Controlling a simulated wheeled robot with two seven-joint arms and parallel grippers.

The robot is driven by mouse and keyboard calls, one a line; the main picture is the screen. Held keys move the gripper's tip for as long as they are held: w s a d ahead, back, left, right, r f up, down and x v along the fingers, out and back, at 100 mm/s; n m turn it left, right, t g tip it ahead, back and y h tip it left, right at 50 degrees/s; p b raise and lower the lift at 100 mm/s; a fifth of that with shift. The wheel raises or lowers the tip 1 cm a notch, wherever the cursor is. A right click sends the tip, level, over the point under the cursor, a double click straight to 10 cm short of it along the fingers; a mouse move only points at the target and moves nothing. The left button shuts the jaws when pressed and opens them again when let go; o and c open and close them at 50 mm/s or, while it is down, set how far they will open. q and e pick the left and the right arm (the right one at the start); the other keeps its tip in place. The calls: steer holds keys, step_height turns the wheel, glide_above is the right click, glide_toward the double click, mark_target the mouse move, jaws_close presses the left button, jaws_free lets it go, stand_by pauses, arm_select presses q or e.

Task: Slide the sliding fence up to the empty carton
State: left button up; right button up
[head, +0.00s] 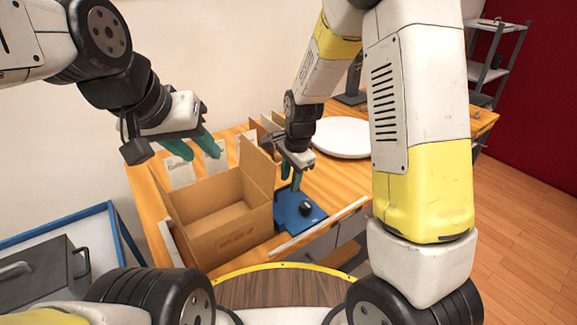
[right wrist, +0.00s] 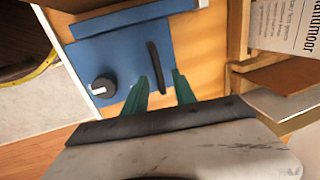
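The open, empty brown carton (head: 225,222) stands on the wooden table with its flaps raised. The sliding fence, a blue plate (head: 318,216) with a black knob (head: 305,208), lies just right of the carton. In the right wrist view the blue fence (right wrist: 120,62) shows a raised blue edge, a dark upright bar (right wrist: 158,66) and the knob (right wrist: 103,87). My left gripper (head: 194,148) is open and empty above the carton's far left side.
A round white disc (head: 342,138) lies right of my right gripper. A printed sheet (right wrist: 290,30) and brown boards (right wrist: 285,76) are close right in the right wrist view. A grey box (head: 40,268) sits at left.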

mark_target(293, 198)
step_height(293, 198, up, 7)
steer(key=s, duration=0.1)
steer(key=shift+d+r, duration=0.15)
steer(key=shift+d, duration=0.2)
steer(key=shift+s, duration=0.1)
